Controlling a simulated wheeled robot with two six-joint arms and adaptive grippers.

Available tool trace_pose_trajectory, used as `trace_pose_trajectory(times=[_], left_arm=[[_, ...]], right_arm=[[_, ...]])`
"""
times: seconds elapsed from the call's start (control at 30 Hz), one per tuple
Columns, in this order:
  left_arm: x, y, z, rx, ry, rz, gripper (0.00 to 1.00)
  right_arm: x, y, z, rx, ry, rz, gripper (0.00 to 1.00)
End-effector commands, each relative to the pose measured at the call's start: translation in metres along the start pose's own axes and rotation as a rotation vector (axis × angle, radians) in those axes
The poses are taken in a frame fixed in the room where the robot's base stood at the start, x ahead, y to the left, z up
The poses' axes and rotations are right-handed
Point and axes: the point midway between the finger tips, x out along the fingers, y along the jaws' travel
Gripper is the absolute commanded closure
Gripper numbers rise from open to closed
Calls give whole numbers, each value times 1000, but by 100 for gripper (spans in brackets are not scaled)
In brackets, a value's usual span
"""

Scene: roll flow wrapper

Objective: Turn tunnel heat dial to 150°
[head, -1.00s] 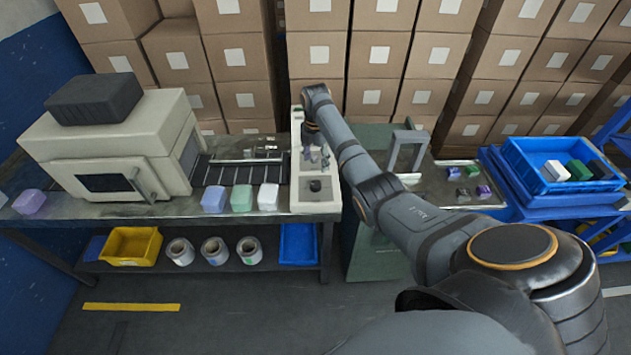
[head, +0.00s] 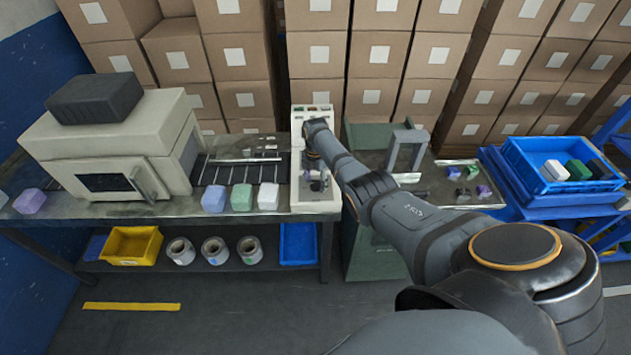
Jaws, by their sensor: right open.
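A cream control panel (head: 315,203) stands on the bench between the conveyor and the green machine. A small dark dial (head: 316,186) sits low on its face, partly covered by my gripper; its setting is too small to read. My right gripper (head: 316,178) is open and points down at the panel, right over the dial. I cannot tell whether its fingers touch the dial. The cream heat tunnel (head: 110,140) with a dark window stands at the left. My left gripper is not in view.
Lilac, green and white packs (head: 241,197) stand in front of the conveyor (head: 240,170). A green machine with a grey frame (head: 407,150) is close right of the panel. A blue crate (head: 560,160) stands farther right. Stacked cartons (head: 320,55) line the back.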

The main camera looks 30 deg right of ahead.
Motion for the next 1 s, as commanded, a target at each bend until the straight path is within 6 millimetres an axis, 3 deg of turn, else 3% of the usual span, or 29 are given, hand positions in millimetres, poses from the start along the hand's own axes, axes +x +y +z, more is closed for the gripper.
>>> trace_pose_trajectory(times=[0.07, 0.47, 0.77, 1.0], left_arm=[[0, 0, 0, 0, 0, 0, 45], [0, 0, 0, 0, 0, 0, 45], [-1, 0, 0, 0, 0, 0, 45], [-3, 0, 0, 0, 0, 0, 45]], right_arm=[[0, 0, 0, 0, 0, 0, 41], [0, 0, 0, 0, 0, -1, 94], [0, 0, 0, 42, 0, -1, 94], [0, -1, 0, 190, 0, -2, 94]])
